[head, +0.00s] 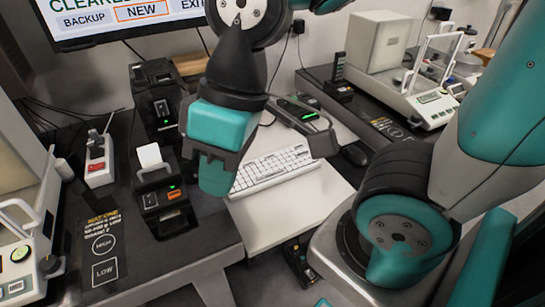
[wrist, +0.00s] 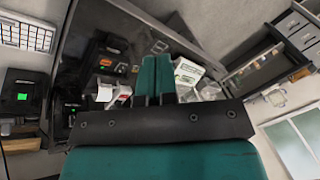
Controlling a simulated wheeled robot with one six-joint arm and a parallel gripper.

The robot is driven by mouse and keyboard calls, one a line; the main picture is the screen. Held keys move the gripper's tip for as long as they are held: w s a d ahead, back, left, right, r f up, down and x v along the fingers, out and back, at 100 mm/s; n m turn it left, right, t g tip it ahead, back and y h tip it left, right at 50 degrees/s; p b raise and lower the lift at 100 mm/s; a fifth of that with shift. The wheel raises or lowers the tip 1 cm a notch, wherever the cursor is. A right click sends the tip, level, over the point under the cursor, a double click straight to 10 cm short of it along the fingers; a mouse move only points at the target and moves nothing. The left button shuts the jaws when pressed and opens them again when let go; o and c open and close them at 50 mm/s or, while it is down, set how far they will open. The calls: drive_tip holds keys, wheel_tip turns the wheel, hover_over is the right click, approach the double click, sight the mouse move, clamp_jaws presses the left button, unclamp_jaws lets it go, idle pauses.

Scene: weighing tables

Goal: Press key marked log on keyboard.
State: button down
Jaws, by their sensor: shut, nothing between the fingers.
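A white keyboard (head: 272,168) lies on a light pull-out shelf (head: 285,208) in the middle of the head view. Its key legends are too small to read, so I cannot tell which key is marked log. Part of a keyboard (wrist: 27,33) also shows at the upper left of the wrist view. My gripper (head: 214,178) points down just left of the keyboard in the head view and hides its left end. The teal fingers (wrist: 156,78) are together and empty in the wrist view. I cannot tell their height over the shelf.
A dark device with a green display (head: 302,115) stands behind the keyboard. A label printer (head: 160,195) stands to the left, with a power strip (head: 99,165) beyond. A balance (head: 425,95) stands far right.

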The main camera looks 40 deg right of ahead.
idle(0.3)
drive_tip(key=w+d+f+m+t+y+b, duration=0.1)
drive_tip(key=w+d+f+m, duration=0.1)
drive_tip(key=w, duration=0.4)
drive_tip(key=w+d+f+m+t+b, duration=0.1)
drive_tip(key=w+f, duration=0.2)
drive_tip(key=w, duration=0.2)
drive_tip(key=m+t+h+b, duration=0.2)
drive_tip(key=m+t+b, duration=0.1)
drive_tip(key=m+t, duration=0.5)
hover_over(250, 163)
wheel_tip(250, 163, down, 16)
drive_tip(key=m+g, duration=0.1)
drive_tip(key=shift+w+f, duration=0.1)
drive_tip(key=shift+f, duration=0.05)
wheel_tip(250, 163, down, 9)
drive_tip(key=b, duration=0.6)
drive_tip(key=shift+b, duration=0.35)
drive_tip(key=shift+f+b, duration=0.3)
drive_tip(key=shift+b, duration=0.05)
